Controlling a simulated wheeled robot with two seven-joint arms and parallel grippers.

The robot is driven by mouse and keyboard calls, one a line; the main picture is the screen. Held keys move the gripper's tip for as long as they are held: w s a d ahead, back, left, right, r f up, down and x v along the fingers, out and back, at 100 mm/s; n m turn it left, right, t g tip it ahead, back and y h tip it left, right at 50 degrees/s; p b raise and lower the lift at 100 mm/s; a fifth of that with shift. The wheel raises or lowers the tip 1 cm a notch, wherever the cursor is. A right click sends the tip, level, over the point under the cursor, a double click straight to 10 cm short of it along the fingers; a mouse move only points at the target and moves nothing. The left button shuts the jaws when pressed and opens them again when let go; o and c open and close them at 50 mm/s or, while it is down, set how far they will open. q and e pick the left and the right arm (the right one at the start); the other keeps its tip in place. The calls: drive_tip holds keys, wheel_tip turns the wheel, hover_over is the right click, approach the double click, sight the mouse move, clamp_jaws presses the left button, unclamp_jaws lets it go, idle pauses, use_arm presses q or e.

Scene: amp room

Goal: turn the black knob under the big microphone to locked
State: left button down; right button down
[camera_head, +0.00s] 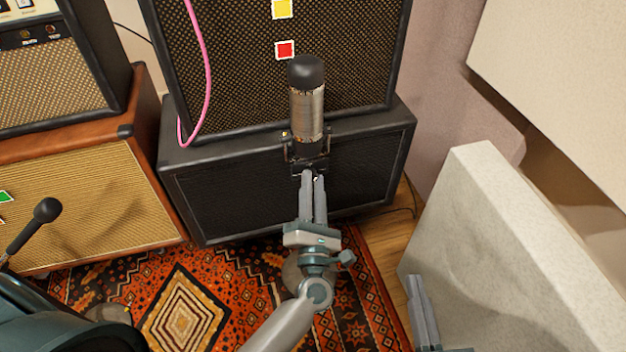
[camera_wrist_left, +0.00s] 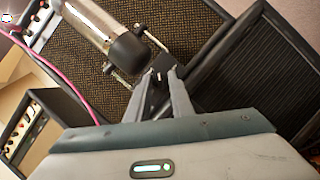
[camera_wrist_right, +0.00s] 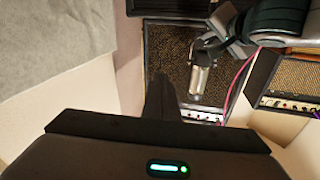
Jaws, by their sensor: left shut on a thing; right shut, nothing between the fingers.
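The big microphone (camera_head: 306,108), with a silver mesh body and a black end, stands upright in a black bracket in front of the dark speaker cabinets. It also shows in the left wrist view (camera_wrist_left: 95,22) and the right wrist view (camera_wrist_right: 202,78). The black knob (camera_wrist_left: 164,62) is at the bracket under it, mostly hidden by my fingers; its setting cannot be read. My left gripper (camera_head: 313,176) is shut on the knob, just below the microphone. My right gripper (camera_head: 424,282) is shut and empty, low at the right, well away from the microphone.
A black cabinet (camera_head: 350,175) stands close behind my left gripper, with a larger amp cabinet (camera_head: 360,50) on it. A pink cable (camera_head: 207,80) hangs at its left. A pale panel (camera_head: 510,240) stands near my right gripper. A small black microphone (camera_head: 45,210) is at the left.

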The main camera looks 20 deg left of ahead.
drive_tip(key=s+d+f+g+h+p, duration=0.2)
drive_tip(key=s+d+f+g, duration=0.1)
drive_tip(key=f+g, duration=0.3)
drive_tip(key=s+d+f+g+h+p, duration=0.1)
drive_tip(key=s+d+f+g+p, duration=0.2)
drive_tip(key=f, duration=0.5)
drive_tip(key=s+d+m+g+h+p, duration=0.1)
drive_tip(key=s+d+g+h+p, duration=0.2)
drive_tip(key=s+d+g+p, duration=0.3)
use_arm(q)
drive_tip(key=shift+r+m+g+h+p, duration=0.1)
drive_tip(key=shift+m+g+h+p, duration=0.45)
drive_tip(key=shift+m+p, duration=1.05)
drive_tip(key=shift+r+m+g+h+p, duration=0.1)
drive_tip(key=shift+m+g+h+p, duration=0.2)
drive_tip(key=shift+m+h+p, duration=1.15)
drive_tip(key=shift+r+m+g+y+p, duration=0.15)
drive_tip(key=shift+m+g+p, duration=0.55)
drive_tip(key=shift+m, duration=1.65)
use_arm(e)
wheel_tip(320, 180, down, 19)
drive_tip(key=d, duration=0.1)
drive_tip(key=shift+d+t, duration=0.35)
drive_tip(key=shift+t, duration=0.05)
use_arm(q)
drive_tip(key=shift+f+t, duration=0.1)
drive_tip(key=shift+t, duration=0.15)
use_arm(e)
drive_tip(key=shift+w+f, duration=0.1)
drive_tip(key=shift+f, duration=0.05)
